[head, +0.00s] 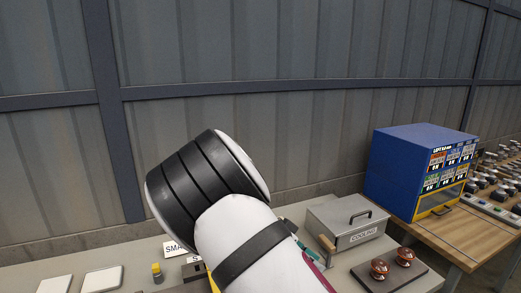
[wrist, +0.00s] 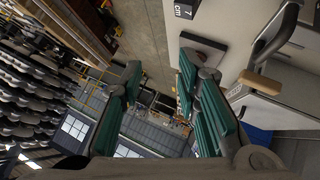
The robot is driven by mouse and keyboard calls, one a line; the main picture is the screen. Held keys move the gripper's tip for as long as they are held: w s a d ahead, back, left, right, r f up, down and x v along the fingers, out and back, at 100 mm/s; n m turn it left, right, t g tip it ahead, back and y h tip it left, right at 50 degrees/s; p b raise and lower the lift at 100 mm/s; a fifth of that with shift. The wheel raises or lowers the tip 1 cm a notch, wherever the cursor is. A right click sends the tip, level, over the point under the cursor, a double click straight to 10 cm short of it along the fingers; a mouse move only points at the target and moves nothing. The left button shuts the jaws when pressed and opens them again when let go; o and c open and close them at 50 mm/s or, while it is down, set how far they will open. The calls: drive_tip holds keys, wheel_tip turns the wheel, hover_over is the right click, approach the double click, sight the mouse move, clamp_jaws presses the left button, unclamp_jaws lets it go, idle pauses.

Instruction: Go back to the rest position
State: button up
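My gripper (wrist: 155,98) shows in the wrist view with its two green-padded fingers spread apart. Nothing is between the fingers; I see the floor and distant structures through the gap. In the head view my white arm with black bands fills the lower middle and hides most of the gripper. Two brown insulators (head: 379,269) (head: 405,256) stand on a dark board (head: 392,278) at the lower right of the head view. No insulator touches the fingers in the wrist view.
A metal box marked COOLING (head: 348,226) stands right of my arm; its wooden handle (wrist: 262,83) is close to the right finger in the wrist view. A blue cabinet (head: 395,175) stands on a wooden table (head: 455,235). White trays (head: 102,279) lie at left. A wall (head: 250,120) rises behind.

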drive_tip(key=s+d+r+n+t+y, duration=0.1)
drive_tip(key=s+d+r+n+y, duration=0.2)
drive_tip(key=s+r, duration=0.4)
drive_tip(key=s+d+r+n+t+y, duration=0.1)
drive_tip(key=s+d+r+n+y, duration=0.15)
drive_tip(key=s+r+y, duration=0.5)
drive_tip(key=s+r+n+t, duration=0.5)
drive_tip(key=s+r+n, duration=0.2)
drive_tip(key=s, duration=0.4)
drive_tip(key=shift+s+d+r+h, duration=0.15)
drive_tip(key=shift+s+r+h, duration=0.2)
drive_tip(key=shift+r, duration=0.45)
drive_tip(key=shift+n, duration=0.25)
